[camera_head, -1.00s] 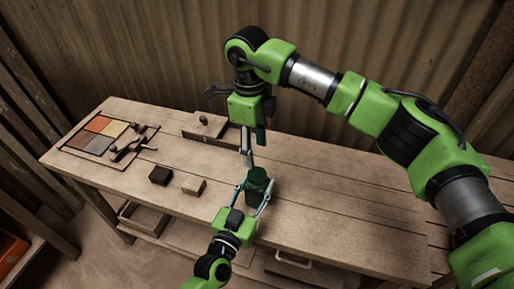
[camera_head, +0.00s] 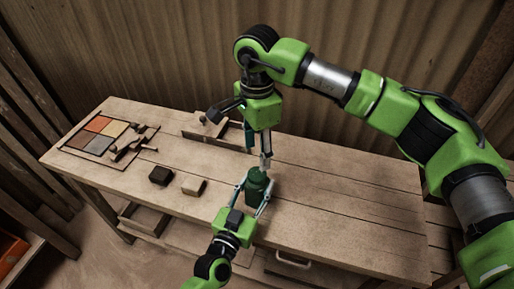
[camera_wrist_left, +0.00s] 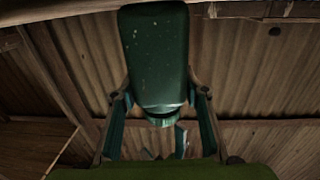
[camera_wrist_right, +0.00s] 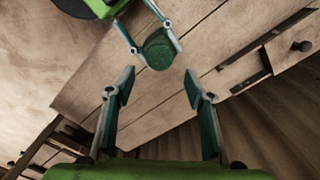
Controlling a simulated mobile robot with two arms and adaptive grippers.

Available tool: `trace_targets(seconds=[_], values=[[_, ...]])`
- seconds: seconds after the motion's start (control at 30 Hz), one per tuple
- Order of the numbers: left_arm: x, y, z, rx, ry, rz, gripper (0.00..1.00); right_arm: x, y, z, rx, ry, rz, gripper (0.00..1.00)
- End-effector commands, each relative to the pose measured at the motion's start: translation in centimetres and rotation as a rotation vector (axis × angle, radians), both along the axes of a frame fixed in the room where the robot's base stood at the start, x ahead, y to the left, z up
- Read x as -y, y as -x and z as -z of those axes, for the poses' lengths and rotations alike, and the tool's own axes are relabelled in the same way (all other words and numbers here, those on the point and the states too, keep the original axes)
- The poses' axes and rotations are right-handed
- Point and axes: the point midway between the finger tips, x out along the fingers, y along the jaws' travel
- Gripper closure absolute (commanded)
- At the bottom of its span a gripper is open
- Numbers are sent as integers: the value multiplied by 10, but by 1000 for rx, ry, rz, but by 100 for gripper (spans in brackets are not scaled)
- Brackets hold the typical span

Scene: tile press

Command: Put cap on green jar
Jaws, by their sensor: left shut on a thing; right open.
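My left gripper (camera_head: 256,187) is shut on the green jar (camera_head: 257,181), with one finger on each side, near the table's front edge. The jar fills the upper middle of the left wrist view (camera_wrist_left: 153,50), with a paler ring at its lower end. In the right wrist view the jar's end shows as a round dark green disc (camera_wrist_right: 159,51), which looks like a cap; how firmly it sits I cannot tell. My right gripper (camera_head: 257,146) is open and empty just above the jar, fingers pointing down. It also shows in the right wrist view (camera_wrist_right: 158,88), its fingers apart, short of the disc.
A dark block (camera_head: 161,175) and a lighter block (camera_head: 193,186) lie left of the jar. A tray of coloured tiles (camera_head: 66,146) lies at the far left. A wooden fixture (camera_head: 209,128) stands behind the grippers. The table's right side (camera_head: 350,210) is clear.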

Motion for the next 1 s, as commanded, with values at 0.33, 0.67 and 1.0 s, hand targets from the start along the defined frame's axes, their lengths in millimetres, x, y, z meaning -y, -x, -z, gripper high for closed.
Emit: trace_targets(seconds=[0.33, 0.67, 1.0], values=[[0, 1, 1, -2, -1, 1, 100, 0, 1, 47, -5, 1, 1, 52], [0, 1, 1, -2, -1, 1, 100, 0, 1, 78, -2, 0, 1, 52], [0, 0, 1, -2, -1, 1, 100, 0, 1, 79, -1, 0, 1, 62]])
